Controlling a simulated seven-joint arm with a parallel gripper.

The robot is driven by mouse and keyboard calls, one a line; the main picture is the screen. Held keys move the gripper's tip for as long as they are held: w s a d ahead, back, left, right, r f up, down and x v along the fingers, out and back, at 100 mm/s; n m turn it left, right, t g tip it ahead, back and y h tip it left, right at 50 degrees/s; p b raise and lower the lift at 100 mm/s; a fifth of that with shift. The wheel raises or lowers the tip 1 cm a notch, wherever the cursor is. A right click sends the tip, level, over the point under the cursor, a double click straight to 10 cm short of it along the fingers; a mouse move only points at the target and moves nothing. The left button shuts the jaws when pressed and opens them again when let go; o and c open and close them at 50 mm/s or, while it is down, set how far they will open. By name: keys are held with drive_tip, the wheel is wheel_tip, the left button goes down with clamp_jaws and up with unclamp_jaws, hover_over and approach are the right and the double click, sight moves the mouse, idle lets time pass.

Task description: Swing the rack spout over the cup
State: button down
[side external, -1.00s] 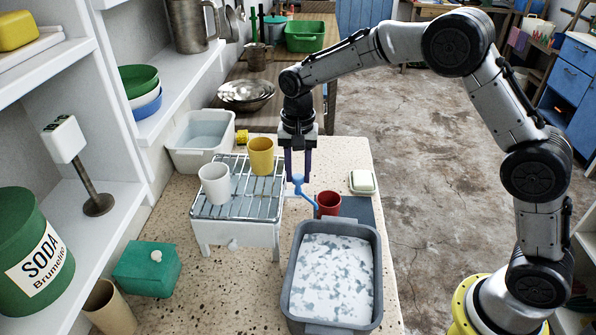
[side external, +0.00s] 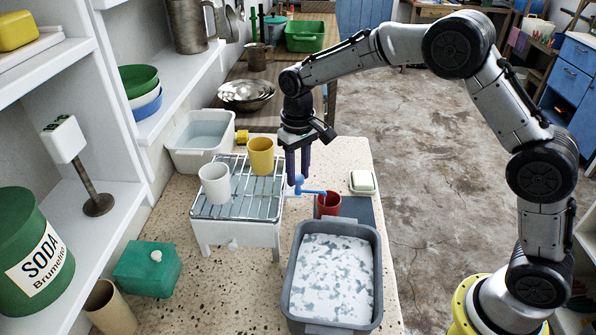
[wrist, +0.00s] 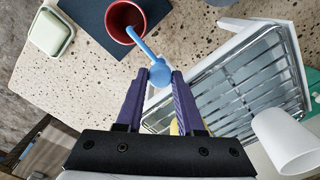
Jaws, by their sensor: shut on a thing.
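The blue spout (side external: 312,192) is on the right side of the wire rack (side external: 238,190). My gripper (side external: 299,178) is shut on the round knob end of the spout, which sits between the purple fingers (wrist: 160,78) in the wrist view. The spout's arm points right toward the red cup (side external: 329,204). In the wrist view the spout's tip overlaps the mouth of the red cup (wrist: 122,14). The cup stands upright on a dark mat (side external: 363,208).
A white cup (side external: 214,184) and a yellow cup (side external: 261,157) stand on the rack. A grey basin (side external: 377,285) of sudsy water is in front of the red cup. A soap dish (side external: 363,182) lies behind it to the right.

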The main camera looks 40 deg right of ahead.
drive_tip(key=shift+r+n, duration=0.15)
drive_tip(key=shift+n, duration=0.15)
drive_tip(key=c, duration=0.8)
unclamp_jaws()
wheel_tip(320, 180, up, 14)
drive_tip(key=shift+d, duration=0.1)
